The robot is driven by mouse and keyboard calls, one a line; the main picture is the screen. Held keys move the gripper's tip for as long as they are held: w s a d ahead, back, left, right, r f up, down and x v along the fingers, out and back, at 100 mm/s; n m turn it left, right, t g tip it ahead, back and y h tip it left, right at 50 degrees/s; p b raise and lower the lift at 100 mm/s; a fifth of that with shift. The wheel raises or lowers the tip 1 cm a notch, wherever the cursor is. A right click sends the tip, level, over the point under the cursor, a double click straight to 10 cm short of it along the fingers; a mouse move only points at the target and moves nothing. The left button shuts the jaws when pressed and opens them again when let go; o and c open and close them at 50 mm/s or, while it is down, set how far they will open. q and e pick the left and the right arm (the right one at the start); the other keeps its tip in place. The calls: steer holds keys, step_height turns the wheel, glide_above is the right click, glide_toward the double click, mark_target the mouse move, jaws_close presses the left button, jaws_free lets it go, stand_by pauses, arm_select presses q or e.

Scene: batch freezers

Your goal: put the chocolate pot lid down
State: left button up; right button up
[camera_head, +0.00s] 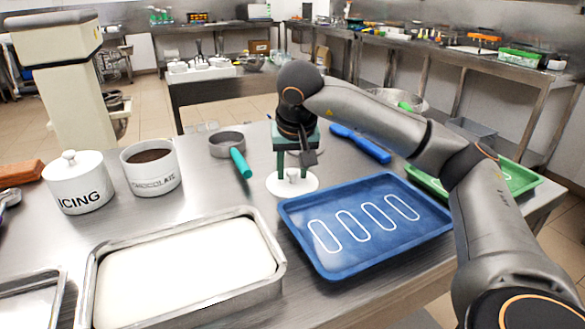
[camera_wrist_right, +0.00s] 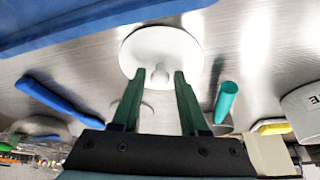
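The white round chocolate pot lid (camera_head: 278,187) lies flat on the steel table, knob up, just left of the blue tray. In the right wrist view the lid (camera_wrist_right: 160,43) is ahead of the fingertips. My right gripper (camera_head: 293,172) is above it, pointing down, its green fingers spread. In the wrist view its fingertips (camera_wrist_right: 158,73) stand on either side of the knob with gaps, so it is open and holds nothing. The chocolate pot (camera_head: 152,173) stands uncovered at the left, with brown contents showing. My left gripper is not in view.
The lidded icing pot (camera_head: 80,190) stands left of the chocolate pot. A blue tray (camera_head: 340,262) with white outlines is right of the lid. A green-handled pan (camera_head: 227,140), a blue-handled tool (camera_head: 360,144) and a large white-filled pan (camera_head: 270,285) are nearby.

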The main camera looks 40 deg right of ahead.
mark_target(291, 171)
steer(key=shift+o, duration=0.8)
steer(key=shift+r, duration=0.15)
steer(key=shift+r, duration=0.35)
steer(key=p+v, duration=0.1)
steer(key=v, duration=0.1)
steer(key=shift+s+a+r, duration=0.1)
steer(key=shift+r, duration=0.15)
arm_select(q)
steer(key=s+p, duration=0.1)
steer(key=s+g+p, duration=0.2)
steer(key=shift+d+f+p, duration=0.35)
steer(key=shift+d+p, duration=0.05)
arm_select(e)
steer(key=v, duration=0.9)
steer(key=shift+f, duration=0.15)
